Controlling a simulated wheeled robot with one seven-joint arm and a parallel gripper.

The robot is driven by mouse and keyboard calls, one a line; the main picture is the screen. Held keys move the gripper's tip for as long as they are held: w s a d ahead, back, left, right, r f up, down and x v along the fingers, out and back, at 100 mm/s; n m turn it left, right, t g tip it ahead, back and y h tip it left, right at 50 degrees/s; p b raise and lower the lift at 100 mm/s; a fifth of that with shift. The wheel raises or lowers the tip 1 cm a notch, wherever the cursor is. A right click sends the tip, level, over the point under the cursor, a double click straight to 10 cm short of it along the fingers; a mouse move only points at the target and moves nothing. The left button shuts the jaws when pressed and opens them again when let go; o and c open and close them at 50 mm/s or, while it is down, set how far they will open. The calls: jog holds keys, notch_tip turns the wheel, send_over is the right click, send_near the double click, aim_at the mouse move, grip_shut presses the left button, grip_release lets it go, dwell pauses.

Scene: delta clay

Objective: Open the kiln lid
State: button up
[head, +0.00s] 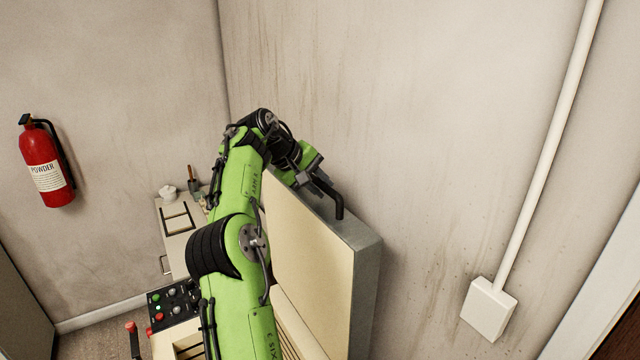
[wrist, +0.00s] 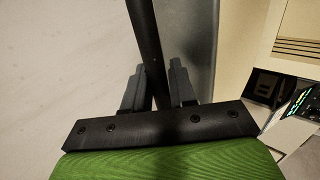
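The kiln lid (head: 310,262) stands raised, close to upright, its cream inner face to the left and its grey metal edge to the right. A black bar handle (head: 339,207) sticks out at its top edge. My gripper (head: 318,184) is at this handle. In the wrist view the handle bar (wrist: 146,40) runs between the two grey fingers of my gripper (wrist: 157,85). The left finger lies close against the bar, and a narrow gap shows between the bar and the right finger. The grey lid side (wrist: 190,35) is right behind the fingers. My arm hides part of the kiln.
A plain wall stands close behind and right of the lid, with a white conduit and box (head: 488,308). A control panel (head: 172,303) with buttons is at lower left. A cream work surface (head: 172,222) is in the corner. A red extinguisher (head: 45,168) hangs on the left wall.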

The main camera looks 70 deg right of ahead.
jog(key=shift+o, duration=1.3)
